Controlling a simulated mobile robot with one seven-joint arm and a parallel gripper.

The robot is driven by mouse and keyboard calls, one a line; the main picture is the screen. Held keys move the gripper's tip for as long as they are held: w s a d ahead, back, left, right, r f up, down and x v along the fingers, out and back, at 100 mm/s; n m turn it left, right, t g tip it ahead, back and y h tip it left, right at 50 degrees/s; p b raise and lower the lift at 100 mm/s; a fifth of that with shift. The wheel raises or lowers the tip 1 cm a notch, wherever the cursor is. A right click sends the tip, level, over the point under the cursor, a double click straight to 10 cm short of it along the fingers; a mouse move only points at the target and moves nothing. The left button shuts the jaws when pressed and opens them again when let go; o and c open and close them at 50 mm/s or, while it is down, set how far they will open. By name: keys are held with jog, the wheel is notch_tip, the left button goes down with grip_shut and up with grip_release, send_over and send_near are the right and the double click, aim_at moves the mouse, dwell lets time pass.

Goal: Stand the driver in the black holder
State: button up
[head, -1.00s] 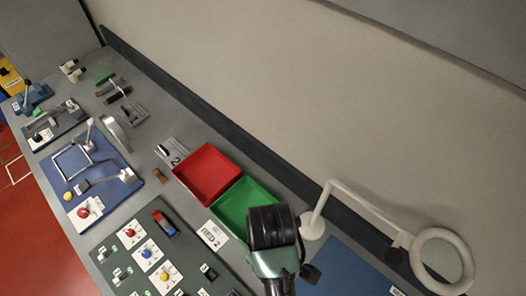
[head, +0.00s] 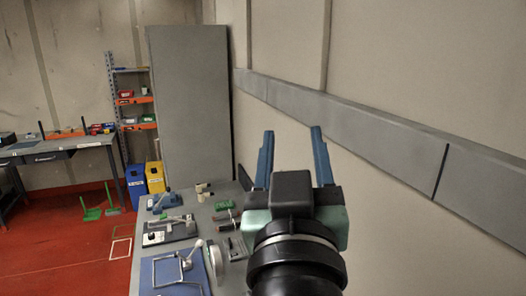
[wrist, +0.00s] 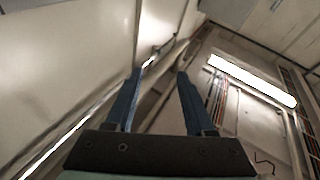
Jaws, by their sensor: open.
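My gripper (head: 292,132) is raised in front of the wall in the head view, with its two blue fingers apart and pointing up. In the wrist view my gripper (wrist: 158,72) is open with nothing between the fingers, facing the wall and ceiling. I cannot make out the driver or the black holder in either current view. My gripper and arm hide part of the bench on the right.
The grey bench (head: 228,190) below holds a blue board (head: 176,276) with a wire frame, lever fixtures and a green block (head: 223,205). A tall grey panel (head: 189,110) stands behind. Blue (head: 136,186) and yellow (head: 155,177) bins stand on the red floor, which is mostly open.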

jog(key=s+a+r+t, duration=0.1)
jog(key=s+r+t, duration=0.2)
jog(key=r, duration=0.4)
jog(key=s+a+r+t+y, duration=0.1)
jog(key=s+a+r+t, duration=0.1)
jog(key=s+r, duration=0.4)
jog(key=shift+s+a+r+m+t, duration=0.2)
jog(key=shift+r+m+t, duration=0.2)
jog(key=shift+r+t, duration=0.2)
notch_tip(320, 180, down, 12)
jog(key=b, duration=1.1)
